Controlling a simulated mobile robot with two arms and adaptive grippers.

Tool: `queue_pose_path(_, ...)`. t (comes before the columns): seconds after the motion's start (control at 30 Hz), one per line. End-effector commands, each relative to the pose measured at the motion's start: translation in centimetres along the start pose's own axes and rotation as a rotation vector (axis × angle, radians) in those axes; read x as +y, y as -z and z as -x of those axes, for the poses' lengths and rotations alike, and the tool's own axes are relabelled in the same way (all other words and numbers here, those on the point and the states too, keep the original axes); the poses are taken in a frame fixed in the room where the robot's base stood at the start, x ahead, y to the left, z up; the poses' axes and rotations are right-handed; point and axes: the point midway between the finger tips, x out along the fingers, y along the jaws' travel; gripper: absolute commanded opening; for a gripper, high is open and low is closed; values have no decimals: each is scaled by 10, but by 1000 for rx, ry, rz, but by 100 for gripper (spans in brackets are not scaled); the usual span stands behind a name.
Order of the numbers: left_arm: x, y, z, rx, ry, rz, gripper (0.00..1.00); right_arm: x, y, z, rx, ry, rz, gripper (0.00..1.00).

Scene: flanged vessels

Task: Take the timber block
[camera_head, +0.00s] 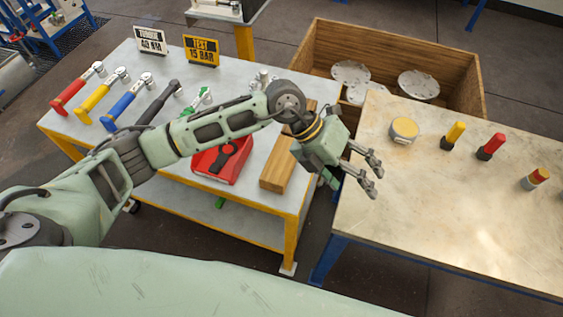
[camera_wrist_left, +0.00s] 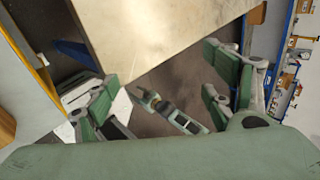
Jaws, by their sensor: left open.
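The timber block (camera_head: 276,174) is a long light-brown wooden bar lying flat near the right edge of the grey table. My left arm crosses above it and hides its middle. A brown wooden piece at the left edge of the left wrist view (camera_wrist_left: 5,128) looks like its end. My left gripper (camera_head: 368,178) is open and empty. It hangs to the right of the block, over the gap between the two tables, with its fingers pointing towards the beige table. Its spread fingers also show in the left wrist view (camera_wrist_left: 162,92).
The grey table (camera_head: 235,221) also holds a red case (camera_head: 207,167), several coloured torque wrenches and two signs (camera_head: 201,51). A wooden crate (camera_head: 400,45) with discs stands behind.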

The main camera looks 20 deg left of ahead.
Motion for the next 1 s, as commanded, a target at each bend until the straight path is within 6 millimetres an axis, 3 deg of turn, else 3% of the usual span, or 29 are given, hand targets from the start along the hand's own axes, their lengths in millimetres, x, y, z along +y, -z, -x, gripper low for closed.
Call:
queue_pose_path(0.03,34,-10,13,2,-149,0,77,-1,0,0,0,1,0,40)
queue_pose_path(0.1,79,-19,35,5,-341,21,77,-1,0,0,1,1,-1,40)
queue_pose_path(0.2,125,-28,70,-2,-557,61,77,-2,1,0,1,2,-1,40)
queue_pose_path(0.3,151,-33,97,-13,-692,96,77,-2,1,0,1,2,-1,40)
queue_pose_path(0.47,168,-35,107,-17,-764,119,77,-2,1,3,1,2,-1,40)
queue_pose_path(1.0,211,-40,57,-15,-759,118,77,-1,3,28,1,2,0,40)
